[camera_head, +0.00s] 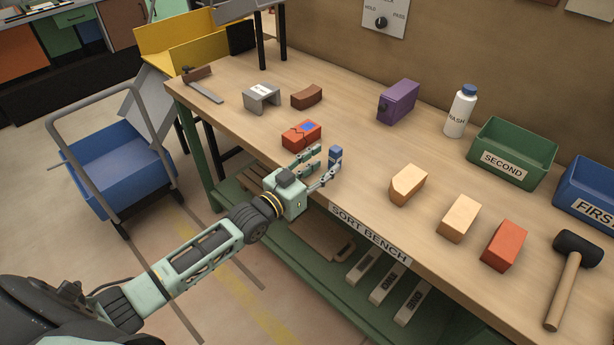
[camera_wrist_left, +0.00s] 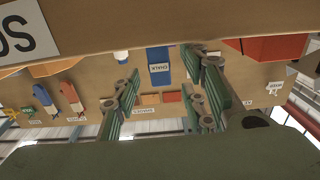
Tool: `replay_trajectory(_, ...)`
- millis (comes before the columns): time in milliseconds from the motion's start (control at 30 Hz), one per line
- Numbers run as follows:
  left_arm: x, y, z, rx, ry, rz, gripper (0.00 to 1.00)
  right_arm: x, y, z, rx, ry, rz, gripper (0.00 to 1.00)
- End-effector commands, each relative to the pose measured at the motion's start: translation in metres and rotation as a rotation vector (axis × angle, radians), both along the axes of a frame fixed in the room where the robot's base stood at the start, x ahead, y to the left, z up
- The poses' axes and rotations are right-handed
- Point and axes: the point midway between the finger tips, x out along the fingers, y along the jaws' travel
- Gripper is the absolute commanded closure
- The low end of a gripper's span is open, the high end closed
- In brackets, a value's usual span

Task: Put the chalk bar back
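A small blue bar with a pale label, which I take for the chalk bar (camera_head: 336,154), stands upright near the bench's front edge in the head view. In the left wrist view, which is upside down, the blue bar (camera_wrist_left: 160,62) shows between the spread fingers, with a gap on each side. My left gripper (camera_head: 326,162) is open with its fingertips at the bar, low over the bench edge; it also shows in the left wrist view (camera_wrist_left: 163,65). The lower finger partly hides the bar's foot. My right gripper is not in view.
A cracked red brick (camera_head: 302,136) lies just behind my left gripper. A cream brick (camera_head: 408,185), a tan brick (camera_head: 458,218), an orange brick (camera_head: 504,245) and a mallet (camera_head: 572,270) lie to the right. Green (camera_head: 515,152) and blue (camera_head: 585,192) bins stand behind. The bench middle is clear.

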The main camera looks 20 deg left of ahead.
Motion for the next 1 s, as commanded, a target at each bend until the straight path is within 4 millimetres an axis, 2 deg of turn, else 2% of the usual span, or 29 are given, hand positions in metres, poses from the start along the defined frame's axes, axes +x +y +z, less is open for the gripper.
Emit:
replay_trajectory(100,-0.025,0.009,-0.002,0.001,0.003,-0.001,0.61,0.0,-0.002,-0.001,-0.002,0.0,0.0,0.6)
replay_trajectory(300,-0.052,0.018,-0.001,0.001,0.001,-0.001,0.61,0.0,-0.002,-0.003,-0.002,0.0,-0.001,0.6)
replay_trajectory(500,-0.062,0.022,0.0,0.0,0.0,-0.001,0.61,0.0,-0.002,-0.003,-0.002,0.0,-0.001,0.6)
replay_trajectory(767,-0.062,0.023,-0.005,0.002,0.009,0.005,0.61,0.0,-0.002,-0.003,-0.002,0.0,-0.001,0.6)
replay_trajectory(867,-0.063,0.032,-0.033,0.019,0.056,0.031,0.61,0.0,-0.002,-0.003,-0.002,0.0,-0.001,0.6)
replay_trajectory(967,-0.07,0.046,-0.089,0.053,0.155,0.081,0.61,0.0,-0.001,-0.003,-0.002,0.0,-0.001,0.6)
replay_trajectory(1000,-0.076,0.053,-0.119,0.071,0.208,0.104,0.61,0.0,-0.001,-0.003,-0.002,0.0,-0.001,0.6)
